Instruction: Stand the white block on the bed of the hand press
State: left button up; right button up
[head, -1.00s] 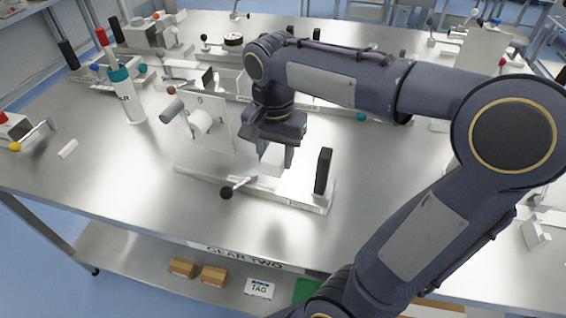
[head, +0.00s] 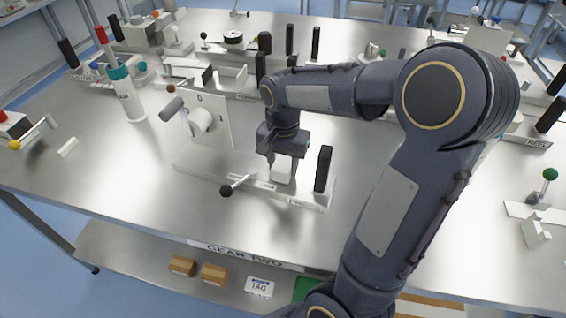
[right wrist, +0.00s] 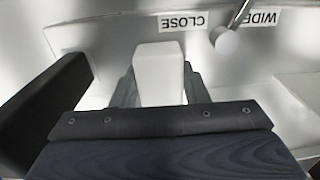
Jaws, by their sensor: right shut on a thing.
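The white block (right wrist: 160,72) is between the fingers of my right gripper (right wrist: 158,88) in the right wrist view. In the head view my right gripper (head: 282,165) points down over the right part of a long white fixture (head: 215,170), and the block (head: 283,170) shows under the gripper body. The gripper is shut on the block, which looks upright. I cannot tell whether its lower end touches the fixture. No label that I can read names a hand press. My left gripper is not in view.
A black upright bar (head: 323,169) stands just right of the gripper. A black-knobbed lever (head: 227,190) sticks out in front, beside a CLOSE label (right wrist: 184,21). An upright white plate (head: 212,118) stands left. A white bottle (head: 126,95) stands further left. More fixtures line the back.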

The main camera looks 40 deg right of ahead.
aim_at(283, 163)
jog(key=shift+f, duration=0.15)
jog(key=o, duration=1)
notch_tip(283, 163, up, 12)
jog(key=s+a+f+n+t+y, duration=0.2)
jog(key=s+a+f+n, duration=0.1)
jog(key=s+a+n, duration=0.2)
jog(key=s+a+f+n+t+y, duration=0.1)
jog(key=s+a+f+n+t, duration=0.2)
jog(key=s+a, duration=0.3)
jog(key=s+f+n+p, duration=0.1)
jog(key=s, duration=0.2)
jog(key=shift+s+a+n+t+y, duration=0.3)
jog(key=shift+s+n+y, duration=0.1)
